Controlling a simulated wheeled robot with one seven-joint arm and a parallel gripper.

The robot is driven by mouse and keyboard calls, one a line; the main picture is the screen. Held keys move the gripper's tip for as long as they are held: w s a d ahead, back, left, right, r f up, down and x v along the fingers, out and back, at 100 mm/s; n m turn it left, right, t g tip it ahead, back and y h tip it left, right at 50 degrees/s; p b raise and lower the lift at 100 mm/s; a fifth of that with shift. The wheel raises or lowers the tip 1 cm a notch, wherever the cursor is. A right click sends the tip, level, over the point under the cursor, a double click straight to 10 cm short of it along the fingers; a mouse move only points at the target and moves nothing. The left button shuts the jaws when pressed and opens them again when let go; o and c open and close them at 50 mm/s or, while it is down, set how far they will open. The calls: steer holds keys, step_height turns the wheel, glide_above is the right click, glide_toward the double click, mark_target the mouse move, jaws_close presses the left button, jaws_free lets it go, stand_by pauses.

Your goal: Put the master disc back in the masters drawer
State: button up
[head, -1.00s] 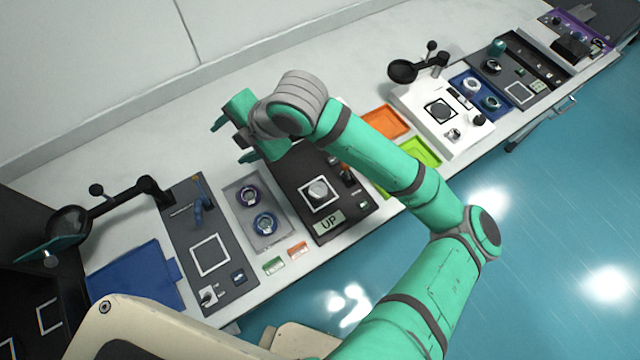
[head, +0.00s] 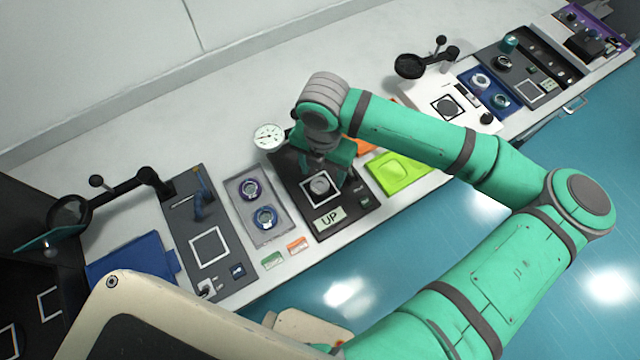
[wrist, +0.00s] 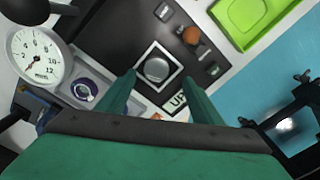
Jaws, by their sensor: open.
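A round silver-grey disc (head: 319,187) sits in a white square outline on a dark panel (head: 293,185) with an "UP" label. It shows in the wrist view too (wrist: 157,69). My gripper (head: 325,170) points down over this panel. In the wrist view my gripper (wrist: 158,80) has its fingers apart, one on each side of the disc in the picture, with nothing between them. I cannot tell how high the fingertips are above it. A drawer handle (head: 574,104) shows on the table's front at the right; no open drawer is visible.
A dial gauge (head: 268,137) stands behind the panel. A grey tray (head: 246,190) with two ringed parts lies left of it, and a green tray (head: 400,172) right. A magnifier arm (head: 120,190) rises at the left.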

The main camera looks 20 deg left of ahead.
mark_target(320, 185)
steer(key=shift+a+f, duration=0.15)
steer(key=shift+f, duration=1.35)
steer(key=shift+a+f, duration=0.15)
steer(key=shift+f, duration=1.3)
